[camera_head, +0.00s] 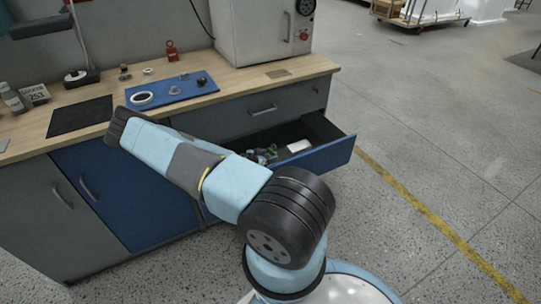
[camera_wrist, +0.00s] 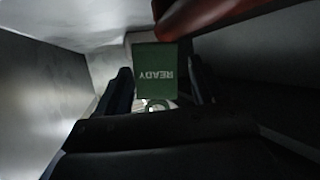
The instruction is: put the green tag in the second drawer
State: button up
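The green tag (camera_wrist: 155,72), printed READY and upside down in the picture, shows in the wrist view just ahead of my gripper. My gripper's two dark fingers (camera_wrist: 160,88) stand apart on either side of the tag, with a narrow gap at its right edge. Its contact with the left finger is unclear. A ring shows at the tag's near end. In the head view my arm hides the gripper, and I cannot pick out the tag. The second drawer (camera_head: 327,158), blue-fronted, is pulled open below the shut grey top drawer (camera_head: 262,111); small greenish things and a white item lie inside.
A red object (camera_wrist: 205,14) is close beyond the tag, with grey walls on both sides. On the bench (camera_head: 235,80) are a blue mat (camera_head: 172,92) with small parts, a red padlock (camera_head: 171,51) and a grey cabinet (camera_head: 262,30).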

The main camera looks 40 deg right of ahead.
jog(key=shift+o, duration=0.6)
